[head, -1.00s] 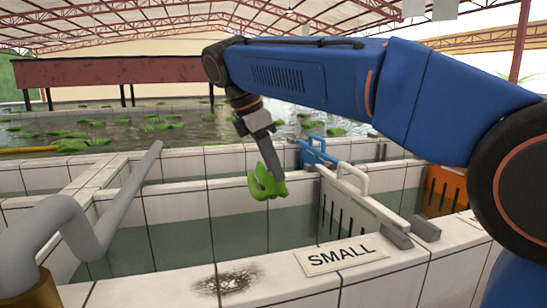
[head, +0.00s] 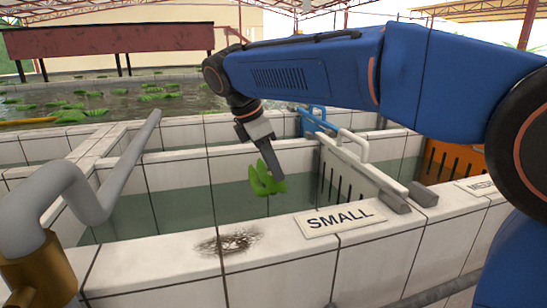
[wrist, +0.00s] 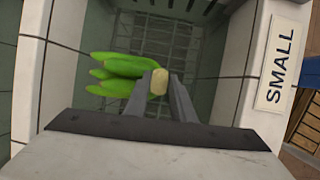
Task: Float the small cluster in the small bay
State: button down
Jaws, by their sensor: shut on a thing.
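The small cluster, a bunch of green bulbous lobes (head: 266,181), hangs from my gripper (head: 274,172) in the head view. In the wrist view the cluster (wrist: 118,75) spreads to the left of the fingers, and a pale stub shows between the fingertips (wrist: 160,82). My gripper is shut on it. The small bay (head: 225,200) is a white-tiled basin of greenish water behind the "SMALL" sign (head: 340,219). The cluster appears over this bay, close to the water; whether it touches is hard to tell. The sign also shows in the wrist view (wrist: 281,62).
A white slotted gate (head: 345,175) with a handle stands at the bay's right side. Blue (head: 318,122) and orange (head: 455,165) slotted pieces stand beyond. A thick grey pipe (head: 125,165) runs along the left. A dark stain (head: 232,241) marks the front rim.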

notch_tip(320, 180, down, 13)
dwell(1.1)
jog(key=shift+f, duration=0.95)
dwell(1.0)
jog(key=c, duration=1.4)
grip_release()
jog(key=shift+c, duration=0.2)
jog(key=shift+r, duration=0.1)
jog(key=v, duration=1.7)
